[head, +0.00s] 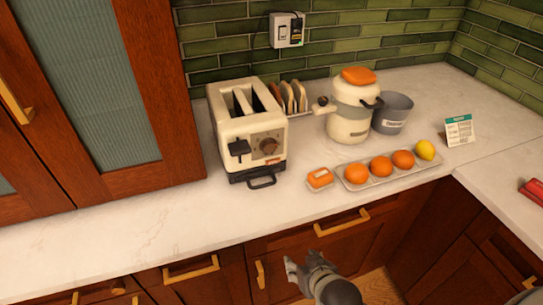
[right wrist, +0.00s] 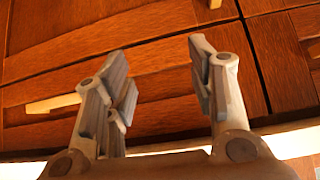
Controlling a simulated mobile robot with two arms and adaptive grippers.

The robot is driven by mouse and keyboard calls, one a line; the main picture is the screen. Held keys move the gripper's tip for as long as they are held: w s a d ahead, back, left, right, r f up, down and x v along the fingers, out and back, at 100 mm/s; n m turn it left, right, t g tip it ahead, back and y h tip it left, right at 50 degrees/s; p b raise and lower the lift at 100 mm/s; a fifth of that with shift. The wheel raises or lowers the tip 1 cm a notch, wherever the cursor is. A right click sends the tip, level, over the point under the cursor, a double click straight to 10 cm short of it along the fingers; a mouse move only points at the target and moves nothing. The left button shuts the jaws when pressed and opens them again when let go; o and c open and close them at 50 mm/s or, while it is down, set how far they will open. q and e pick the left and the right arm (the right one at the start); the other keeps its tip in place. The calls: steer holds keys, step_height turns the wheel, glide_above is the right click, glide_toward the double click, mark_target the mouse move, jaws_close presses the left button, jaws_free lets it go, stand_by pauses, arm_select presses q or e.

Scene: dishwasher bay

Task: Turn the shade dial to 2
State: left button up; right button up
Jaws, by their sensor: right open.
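The cream toaster (head: 222,111) stands on the counter, left of centre in the head view. Its round brown shade dial (head: 269,146) is on the front face, right of the dark lever (head: 239,147). The dial's markings are too small to read. My right gripper (head: 303,263) is in front of the drawers, below the counter edge and well apart from the dial. In the right wrist view the right gripper (right wrist: 160,72) is open and empty, with wooden cabinet fronts behind it. My left gripper is not in view.
A dark handle (head: 262,181) sticks out at the toaster's base. A toast rack (head: 288,97) and a pot (head: 349,124) stand behind. The counter's front left is clear.

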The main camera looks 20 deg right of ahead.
steer(key=w+r+t, duration=0.1)
steer(key=r, duration=0.3)
steer(key=w+r+m+t, duration=0.1)
steer(key=w+r+t, duration=0.1)
steer(key=r, duration=0.3)
steer(key=w+r+m+t, duration=0.1)
steer(key=r, duration=0.4)
steer(key=shift+w+r+t, duration=0.15)
steer(key=shift+w+t, duration=0.1)
steer(key=shift+t, duration=0.15)
steer(key=m+t, duration=0.1)
steer(key=t, duration=0.3)
glide_toward(270, 149)
steer(key=shift+y, duration=0.3)
steer(key=w+p, duration=0.2)
steer(key=w, duration=0.5)
steer(key=shift+w, duration=0.25)
steer(key=shift+w+f, duration=0.2)
steer(key=shift+w, duration=0.35)
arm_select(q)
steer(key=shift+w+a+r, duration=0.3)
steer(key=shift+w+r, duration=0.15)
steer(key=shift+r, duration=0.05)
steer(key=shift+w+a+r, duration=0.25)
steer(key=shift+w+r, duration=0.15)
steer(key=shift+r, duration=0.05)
arm_select(e)
steer(key=c, duration=1.1)
steer(key=shift+o, duration=0.2)
